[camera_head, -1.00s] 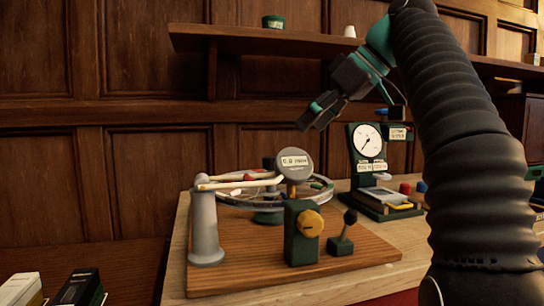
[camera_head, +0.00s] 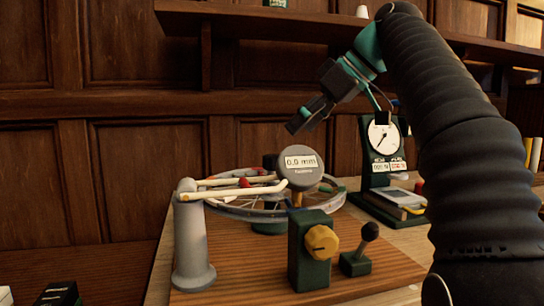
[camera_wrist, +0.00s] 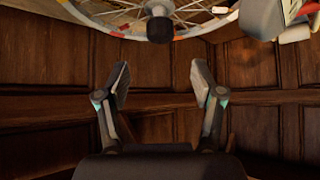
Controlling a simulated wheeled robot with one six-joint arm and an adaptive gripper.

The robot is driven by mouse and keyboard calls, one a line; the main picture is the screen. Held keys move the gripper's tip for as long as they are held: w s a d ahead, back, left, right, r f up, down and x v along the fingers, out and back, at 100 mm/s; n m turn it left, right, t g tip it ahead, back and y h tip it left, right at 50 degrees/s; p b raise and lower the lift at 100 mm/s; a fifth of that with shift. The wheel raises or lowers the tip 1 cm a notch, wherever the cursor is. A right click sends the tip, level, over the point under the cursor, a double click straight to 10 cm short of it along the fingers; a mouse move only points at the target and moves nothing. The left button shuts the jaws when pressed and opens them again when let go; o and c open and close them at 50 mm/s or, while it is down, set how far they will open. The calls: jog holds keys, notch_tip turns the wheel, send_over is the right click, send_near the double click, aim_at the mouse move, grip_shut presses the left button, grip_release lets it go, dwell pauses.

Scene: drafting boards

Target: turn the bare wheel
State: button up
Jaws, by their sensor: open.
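The bare wheel (camera_head: 236,211) lies flat on a stand on the wooden board, its rim marked with coloured segments. Cream rods, the grey post and the round gauge partly hide it in the head view. In the wrist view its rim, spokes and dark hub (camera_wrist: 160,29) show at the top. My gripper (camera_head: 298,122) is above the far side of the gauge in the head view, apart from the wheel. In the wrist view my gripper (camera_wrist: 160,80) has its two fingers spread, with nothing between them.
A round gauge (camera_head: 301,167) reads 0.0 mm. A grey post (camera_head: 190,240) holds cream rods over the wheel. A green box with a yellow knob (camera_head: 321,242) and a black-knobbed lever (camera_head: 364,243) stand in front. A dial instrument (camera_head: 384,138) stands right. A shelf (camera_head: 270,24) runs above.

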aim_at(274, 155)
jog(key=b+x, duration=0.1)
jog(key=x, duration=0.9)
jog(key=shift+a+f, duration=0.1)
jog(key=shift+a, duration=0.05)
grip_shut()
